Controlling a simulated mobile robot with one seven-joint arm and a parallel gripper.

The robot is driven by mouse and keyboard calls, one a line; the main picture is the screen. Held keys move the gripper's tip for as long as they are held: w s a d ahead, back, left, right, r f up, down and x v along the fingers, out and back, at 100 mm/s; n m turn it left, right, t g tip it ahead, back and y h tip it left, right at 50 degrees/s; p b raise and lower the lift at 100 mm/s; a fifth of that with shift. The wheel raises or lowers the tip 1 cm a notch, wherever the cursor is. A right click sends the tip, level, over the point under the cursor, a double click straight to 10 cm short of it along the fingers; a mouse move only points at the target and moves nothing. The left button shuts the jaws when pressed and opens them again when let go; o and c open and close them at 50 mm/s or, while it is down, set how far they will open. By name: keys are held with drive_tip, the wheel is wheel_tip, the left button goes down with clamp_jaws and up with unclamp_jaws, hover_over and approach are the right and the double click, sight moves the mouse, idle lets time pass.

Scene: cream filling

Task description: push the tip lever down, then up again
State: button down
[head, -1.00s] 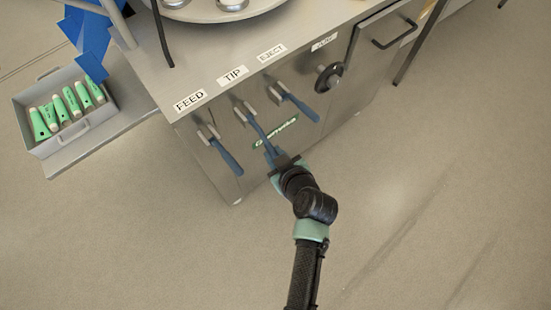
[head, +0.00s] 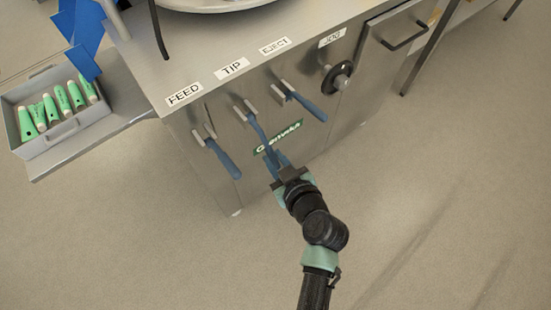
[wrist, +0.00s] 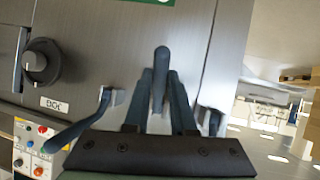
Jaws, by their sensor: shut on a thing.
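The blue-handled tip lever (head: 257,130) is the middle of three levers on the machine's steel front, below the TIP label (head: 232,68). It slants down and to the right. My gripper (head: 277,162) is at its lower end, with its fingers shut on the handle. In the wrist view the rounded blue handle end (wrist: 160,65) stands between the two dark fingers of my gripper (wrist: 161,88). The fingers hide part of the handle.
The feed lever (head: 222,158) hangs to the left and the eject lever (head: 303,102) to the right, both close by. A black jog knob (head: 337,77) is further right. A grey crate (head: 62,130) of green tubes stands at left. The floor in front is clear.

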drive_tip(key=shift+w+r, duration=0.1)
drive_tip(key=c, duration=0.8)
unclamp_jaws()
drive_tip(key=shift+o, duration=0.2)
drive_tip(key=p+v, duration=0.1)
drive_tip(key=v, duration=1.2)
